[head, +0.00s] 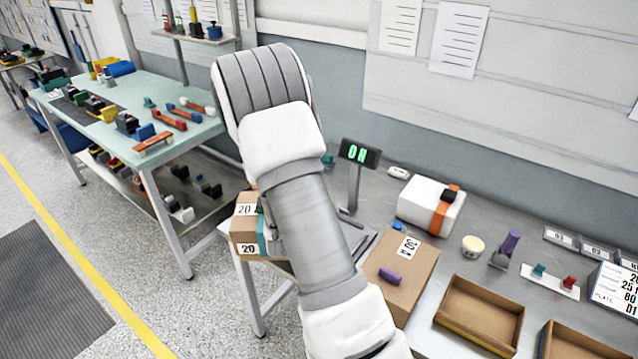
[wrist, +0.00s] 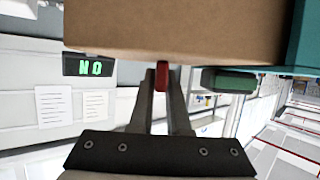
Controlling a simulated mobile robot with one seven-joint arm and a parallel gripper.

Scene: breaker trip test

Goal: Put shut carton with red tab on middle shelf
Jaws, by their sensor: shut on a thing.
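A brown carton (head: 245,230) with "20" labels and a teal band shows left of my arm in the head view, partly hidden by it. In the wrist view the carton (wrist: 170,30) fills the top, with teal at its right end. A red tab (wrist: 160,76) at its edge is between the fingertips of my gripper (wrist: 161,84), which is shut on it. My gripper is hidden in the head view. I cannot tell whether the carton is lifted or resting. I cannot tell which surface is the middle shelf.
A lit "ON" display (head: 360,153) stands close right of my arm. The grey bench holds a flat brown box (head: 408,268), a white box with an orange band (head: 425,203) and open trays (head: 480,312). A green-topped table (head: 185,88) with tools stands left. A green object (wrist: 228,80) is near the fingers.

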